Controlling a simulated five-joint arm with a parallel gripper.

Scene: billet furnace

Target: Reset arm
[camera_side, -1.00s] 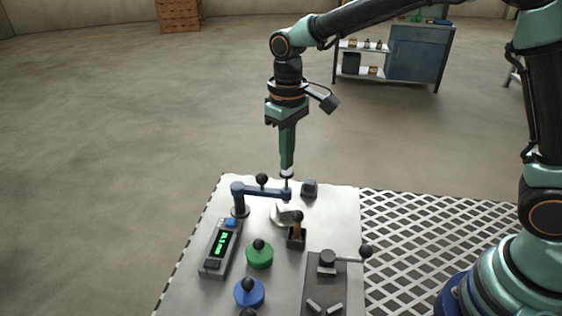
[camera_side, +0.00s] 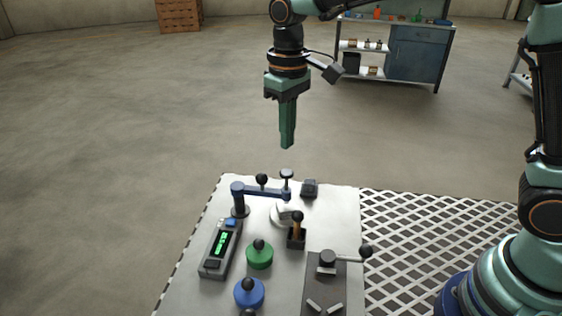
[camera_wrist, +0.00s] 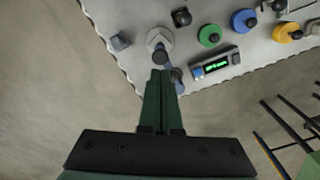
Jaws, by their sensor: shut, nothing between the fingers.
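My gripper (camera_side: 288,146) is shut and empty, pointing straight down in the air above the far part of the white work plate (camera_side: 341,212). A dark blue swing arm (camera_side: 262,191) stands below it on the plate, with a knobbed pin (camera_side: 287,175) upright at its end. There is a clear gap between my fingertips and this knob. In the wrist view my shut fingers (camera_wrist: 161,72) cover part of the blue arm (camera_wrist: 174,75), beside a pale round base (camera_wrist: 160,40).
A device with a green display (camera_side: 220,247), a green knobbed disc (camera_side: 259,256), a blue knobbed disc (camera_side: 249,292), a small dark block (camera_side: 310,188), an orange-handled part (camera_side: 297,230) and a grey lever fixture (camera_side: 327,280) crowd the plate. Air around my gripper is free.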

